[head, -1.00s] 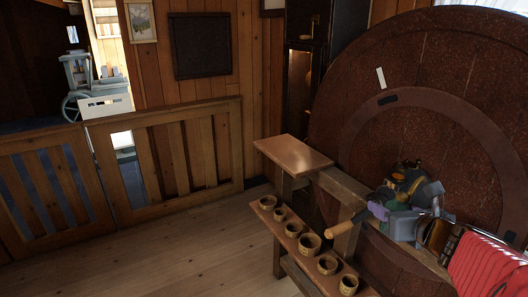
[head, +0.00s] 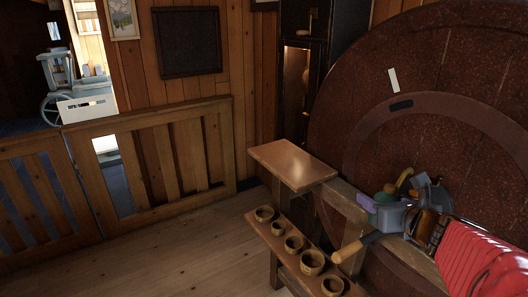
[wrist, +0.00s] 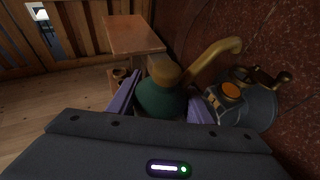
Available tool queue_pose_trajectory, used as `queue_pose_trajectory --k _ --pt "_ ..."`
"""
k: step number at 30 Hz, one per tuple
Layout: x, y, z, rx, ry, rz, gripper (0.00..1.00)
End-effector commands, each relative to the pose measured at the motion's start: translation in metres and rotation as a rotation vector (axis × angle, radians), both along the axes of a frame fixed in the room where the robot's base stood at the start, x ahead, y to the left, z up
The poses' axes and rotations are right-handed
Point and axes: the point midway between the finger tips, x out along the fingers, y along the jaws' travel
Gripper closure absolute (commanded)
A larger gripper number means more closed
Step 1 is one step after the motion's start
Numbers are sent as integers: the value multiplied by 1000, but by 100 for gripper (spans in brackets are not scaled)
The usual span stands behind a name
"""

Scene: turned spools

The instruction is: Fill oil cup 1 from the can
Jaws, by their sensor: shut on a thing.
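The can (wrist: 160,104) has a dark green body, a brass neck and a curved brass spout. In the wrist view it stands between the purple fingers of my gripper (wrist: 163,112), which is shut on it. In the head view the can (head: 384,197) shows small and partly hidden by my gripper (head: 376,204), at the right in front of the big disc. Several brown round cups stand in a row on a low plank; the far one (head: 264,213) and the near one (head: 332,286) show, and none has a readable number. The spout is apart from the cups.
A wooden stand top (head: 292,164) is bare above the cups. A wood-handled tool (head: 358,245) sticks out near the plank.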

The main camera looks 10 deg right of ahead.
Motion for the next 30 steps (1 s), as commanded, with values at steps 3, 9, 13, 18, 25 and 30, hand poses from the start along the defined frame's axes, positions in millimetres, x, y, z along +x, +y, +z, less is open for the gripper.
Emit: queue_pose_trajectory --k 3,9,13,18,25,30 --pt "0 -1 1 -1 -1 -2 80" --pt "-1 -1 1 0 -1 -3 80" --pt "-1 -2 1 2 0 -3 80" --pt "0 -3 2 22 5 -2 80" --pt "1 -8 5 87 30 -4 80" --pt "2 -12 7 153 53 -5 80"
